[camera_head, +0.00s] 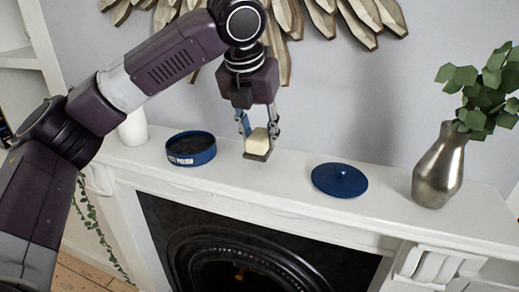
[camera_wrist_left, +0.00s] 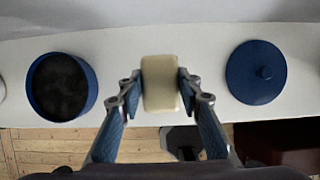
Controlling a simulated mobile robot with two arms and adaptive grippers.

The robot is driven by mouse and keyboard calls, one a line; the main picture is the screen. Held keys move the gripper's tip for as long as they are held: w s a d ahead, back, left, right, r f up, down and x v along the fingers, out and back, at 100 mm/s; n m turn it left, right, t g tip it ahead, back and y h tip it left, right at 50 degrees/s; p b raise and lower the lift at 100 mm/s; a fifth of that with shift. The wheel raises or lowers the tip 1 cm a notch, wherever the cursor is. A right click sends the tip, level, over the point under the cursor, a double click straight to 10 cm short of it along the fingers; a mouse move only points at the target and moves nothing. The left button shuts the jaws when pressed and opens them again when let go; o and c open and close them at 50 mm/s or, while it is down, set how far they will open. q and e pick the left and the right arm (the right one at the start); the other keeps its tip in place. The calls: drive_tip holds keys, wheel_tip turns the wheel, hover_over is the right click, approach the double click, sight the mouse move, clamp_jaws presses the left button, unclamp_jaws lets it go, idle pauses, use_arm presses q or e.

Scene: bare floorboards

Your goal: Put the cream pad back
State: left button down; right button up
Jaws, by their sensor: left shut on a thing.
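The cream pad (camera_head: 257,141) is a small pale block in my left gripper (camera_head: 258,130), above the white mantelpiece. In the left wrist view the pad (camera_wrist_left: 160,83) sits between the two fingertips of the left gripper (camera_wrist_left: 160,88), which is shut on it. A round blue tin (camera_head: 190,148), open and labelled as polish, stands on the mantel to the left of the pad. The left wrist view shows dark contents inside the tin (camera_wrist_left: 61,87). Its blue lid (camera_head: 340,180) with a small knob lies on the mantel to the right. My right gripper is not in view.
The white mantelpiece (camera_head: 290,194) is narrow, with a dark fireplace (camera_head: 240,250) below its front edge. A silver vase (camera_head: 438,168) with green leaves stands at the right. A white cylinder (camera_head: 133,128) stands at the left. A wooden wall decoration (camera_head: 290,25) hangs behind.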

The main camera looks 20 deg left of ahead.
sight(260, 150)
use_arm(q)
wheel_tip(260, 150, down, 4)
drive_tip(key=shift+w+f, duration=0.1)
drive_tip(key=c, duration=1.4)
unclamp_jaws()
drive_tip(key=shift+f, duration=0.1)
drive_tip(key=b+v, duration=0.1)
drive_tip(key=v, duration=1.1)
